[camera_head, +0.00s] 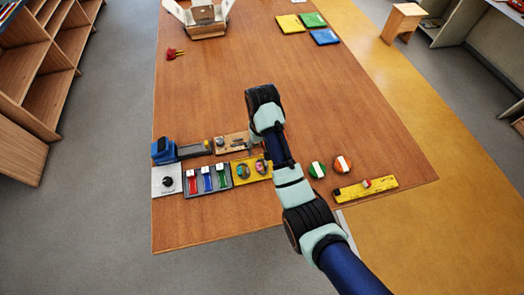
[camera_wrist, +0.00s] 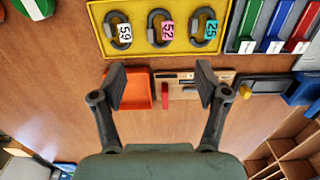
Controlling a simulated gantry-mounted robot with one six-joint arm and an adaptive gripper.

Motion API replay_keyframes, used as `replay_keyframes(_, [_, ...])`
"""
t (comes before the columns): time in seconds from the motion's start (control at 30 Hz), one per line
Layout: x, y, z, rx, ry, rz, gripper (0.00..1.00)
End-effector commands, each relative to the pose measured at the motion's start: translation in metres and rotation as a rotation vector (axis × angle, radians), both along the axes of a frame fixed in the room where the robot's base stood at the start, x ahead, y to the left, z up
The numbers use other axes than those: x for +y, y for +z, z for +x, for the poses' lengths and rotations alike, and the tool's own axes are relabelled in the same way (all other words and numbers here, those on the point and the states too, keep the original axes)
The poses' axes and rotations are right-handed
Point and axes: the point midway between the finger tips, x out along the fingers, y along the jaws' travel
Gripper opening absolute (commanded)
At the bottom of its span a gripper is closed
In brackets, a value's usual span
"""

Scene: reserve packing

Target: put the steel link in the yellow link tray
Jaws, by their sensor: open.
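The yellow link tray (camera_wrist: 141,14) is at the top of the wrist view and in the head view (camera_head: 250,179), partly behind my arm. Three dark steel links lie in it: one with a white tag 59 (camera_wrist: 109,33), one with a pink tag 52 (camera_wrist: 154,28) and one with a teal tag 25 (camera_wrist: 198,28). I see no link outside the tray. My gripper (camera_wrist: 160,78) is open and empty, its fingers apart below the tray in the wrist view. My arm hides the gripper in the head view.
An orange tray (camera_wrist: 138,93) lies by the left finger, beside a wooden board (camera_wrist: 198,77) with small parts. Two striped round items (camera_head: 342,164) and a yellow ruler-like strip (camera_head: 350,191) lie right. The table's middle (camera_head: 210,95) is clear.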

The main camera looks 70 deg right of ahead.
Motion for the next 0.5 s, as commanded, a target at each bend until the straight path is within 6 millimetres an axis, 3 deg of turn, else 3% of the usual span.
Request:
replay_keyframes(0.4, [0.000, 0.000, 0.000, -0.001, 0.001, -0.001, 0.74])
replay_keyframes(0.5, [0.014, 0.000, 0.016, -0.031, 0.045, -0.033, 0.74])
